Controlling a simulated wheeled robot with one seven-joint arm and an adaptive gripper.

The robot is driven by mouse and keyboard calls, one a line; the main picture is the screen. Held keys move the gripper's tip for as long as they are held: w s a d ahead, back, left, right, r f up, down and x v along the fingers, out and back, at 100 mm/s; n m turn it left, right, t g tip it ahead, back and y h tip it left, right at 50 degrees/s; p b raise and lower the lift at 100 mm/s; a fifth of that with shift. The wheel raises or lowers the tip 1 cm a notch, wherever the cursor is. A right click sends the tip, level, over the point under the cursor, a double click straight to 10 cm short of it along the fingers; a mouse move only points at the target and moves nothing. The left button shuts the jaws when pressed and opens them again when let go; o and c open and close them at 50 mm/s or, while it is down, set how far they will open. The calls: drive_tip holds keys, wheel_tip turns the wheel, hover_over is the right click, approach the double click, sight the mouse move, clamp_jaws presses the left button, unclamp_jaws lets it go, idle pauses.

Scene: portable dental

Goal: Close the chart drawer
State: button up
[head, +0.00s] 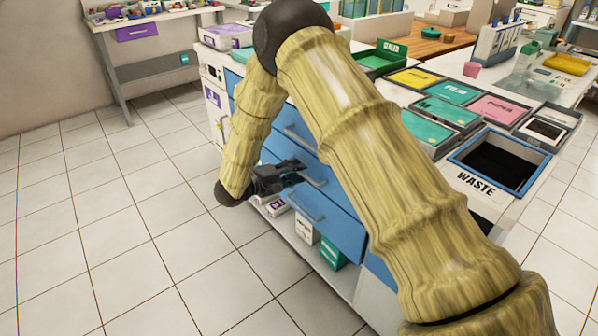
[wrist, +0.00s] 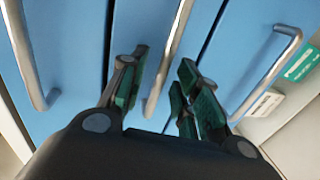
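A cabinet front with blue drawers (head: 335,216) stands below the counter, each drawer with a metal bar handle. No label shows which is the chart drawer, and I cannot tell how far any drawer stands out. My gripper (head: 298,171) is in front of the middle drawer, at its handle (head: 314,181). In the wrist view my gripper (wrist: 164,75) is open, with green-padded fingers on either side of the middle drawer's handle (wrist: 171,50). I cannot tell whether they touch it. My arm hides part of the drawers in the head view.
Boxes (head: 305,228) sit on an open shelf below the drawers. The counter above holds coloured trays (head: 446,91) and a waste bin opening (head: 497,160). The tiled floor (head: 120,230) to the left is clear. A side table (head: 155,68) stands at the back left.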

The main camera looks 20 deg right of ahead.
drive_tip(key=v, duration=1)
drive_tip(key=shift+d+f, duration=0.1)
